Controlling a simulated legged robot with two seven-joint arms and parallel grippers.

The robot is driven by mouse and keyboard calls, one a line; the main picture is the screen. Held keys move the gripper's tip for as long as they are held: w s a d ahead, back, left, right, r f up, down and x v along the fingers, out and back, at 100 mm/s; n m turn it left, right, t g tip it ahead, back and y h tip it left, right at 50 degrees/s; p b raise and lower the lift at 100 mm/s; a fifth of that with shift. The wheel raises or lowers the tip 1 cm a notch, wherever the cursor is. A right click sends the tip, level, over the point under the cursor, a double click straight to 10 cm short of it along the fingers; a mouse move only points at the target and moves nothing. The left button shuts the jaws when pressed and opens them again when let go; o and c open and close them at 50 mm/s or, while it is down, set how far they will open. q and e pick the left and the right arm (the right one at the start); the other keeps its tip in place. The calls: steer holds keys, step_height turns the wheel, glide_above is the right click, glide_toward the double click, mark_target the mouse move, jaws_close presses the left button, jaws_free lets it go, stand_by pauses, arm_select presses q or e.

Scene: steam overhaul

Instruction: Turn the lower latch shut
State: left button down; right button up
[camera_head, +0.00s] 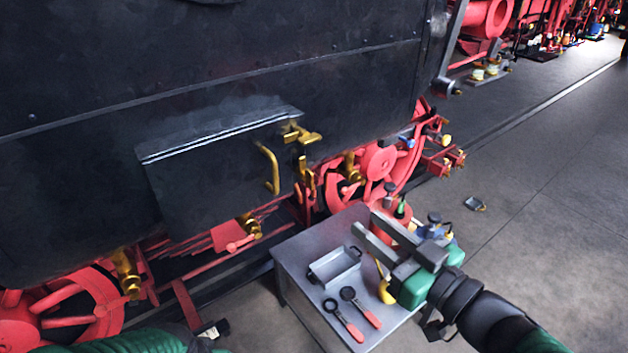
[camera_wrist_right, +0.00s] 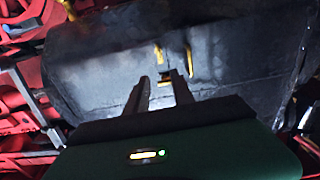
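A dark panel (camera_head: 215,180) on the side of the locomotive carries a bent brass handle (camera_head: 270,168). Beside its right edge are two brass latches, one above the other. The upper latch (camera_head: 302,135) lies roughly crosswise. The lower latch (camera_head: 305,176) hangs roughly upright. My right gripper (camera_head: 364,228) is open and empty, below and to the right of the lower latch, apart from it. In the right wrist view its fingers (camera_wrist_right: 159,88) point toward brass pieces (camera_wrist_right: 165,76) on the dark side; I cannot tell which piece is which. My left gripper does not show; only my left arm shows.
A grey table (camera_head: 300,262) stands below my right gripper, holding a grey tray (camera_head: 335,268), red-handled tools (camera_head: 362,306) and a yellow item (camera_head: 384,288). Red wheels (camera_head: 372,168) lie under the locomotive. The floor at the right is mostly clear.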

mark_target(313, 178)
steer(key=p+x, duration=1.1)
steer(key=x, duration=0.6)
steer(key=shift+d+f+p, duration=0.1)
steer(key=shift+f+p, duration=0.05)
steer(key=shift+p, duration=0.2)
steer(key=shift+s, duration=0.1)
steer(key=shift+d, duration=0.1)
jaws_close()
